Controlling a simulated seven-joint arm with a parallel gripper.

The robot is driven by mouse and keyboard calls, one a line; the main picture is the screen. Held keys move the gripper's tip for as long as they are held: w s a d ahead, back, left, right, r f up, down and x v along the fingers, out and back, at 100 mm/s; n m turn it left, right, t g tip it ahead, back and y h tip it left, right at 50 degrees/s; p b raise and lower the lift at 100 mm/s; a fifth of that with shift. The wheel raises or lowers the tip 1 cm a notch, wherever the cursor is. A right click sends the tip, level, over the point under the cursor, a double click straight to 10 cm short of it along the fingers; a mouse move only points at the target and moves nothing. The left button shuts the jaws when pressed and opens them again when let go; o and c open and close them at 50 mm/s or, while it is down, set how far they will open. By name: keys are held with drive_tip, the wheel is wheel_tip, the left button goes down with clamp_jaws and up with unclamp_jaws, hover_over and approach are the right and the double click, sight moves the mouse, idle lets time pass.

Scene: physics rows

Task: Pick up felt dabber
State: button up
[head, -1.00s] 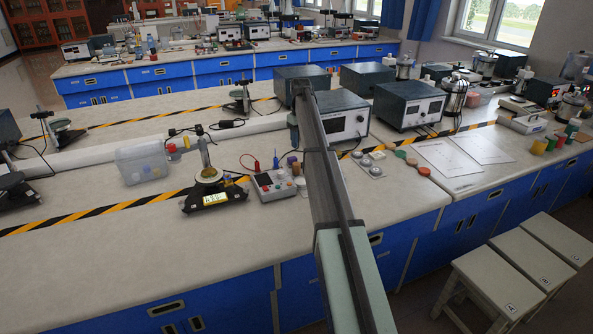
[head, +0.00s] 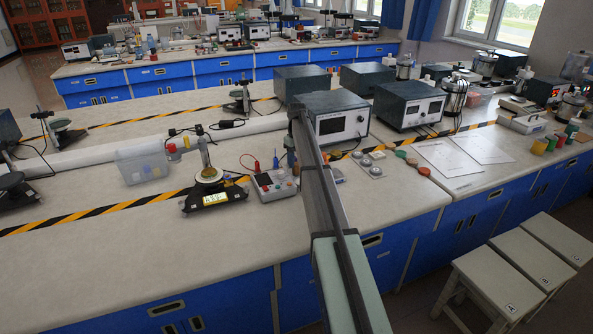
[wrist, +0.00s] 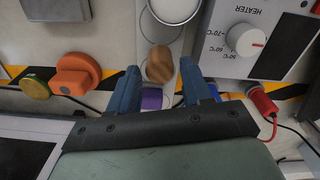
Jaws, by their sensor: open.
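In the wrist view, my gripper (wrist: 160,68) is open, with its two blue fingers apart. A brown, wood-like rounded knob (wrist: 159,63) lies between the fingertips, with a gap on each side. A purple part (wrist: 152,99) shows just below it, closer to the gripper body. Together they look like the felt dabber, though I cannot tell for certain whether they are one piece. In the head view, my arm hides the dabber and the gripper.
A heater box (wrist: 262,40) with a dial stands right of the fingers, and a red plug (wrist: 262,101) is near it. An orange knob-shaped piece (wrist: 75,75) is on the left. A metal-rimmed round vessel (wrist: 174,8) is just beyond.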

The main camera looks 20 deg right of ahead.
sight(297, 164)
drive_tip(key=shift+w+f, duration=0.1)
drive_tip(key=shift+f, duration=2.2)
drive_tip(key=c, duration=0.9)
drive_tip(key=shift+r, duration=5)
drive_tip(key=o, duration=0.6)
drive_tip(key=c, duration=0.4)
drive_tip(key=n, duration=0.5)
drive_tip(key=shift+n, duration=0.3)
drive_tip(key=n, duration=0.4)
drive_tip(key=shift+n, duration=0.4)
drive_tip(key=n, duration=0.4)
drive_tip(key=shift+n, duration=0.3)
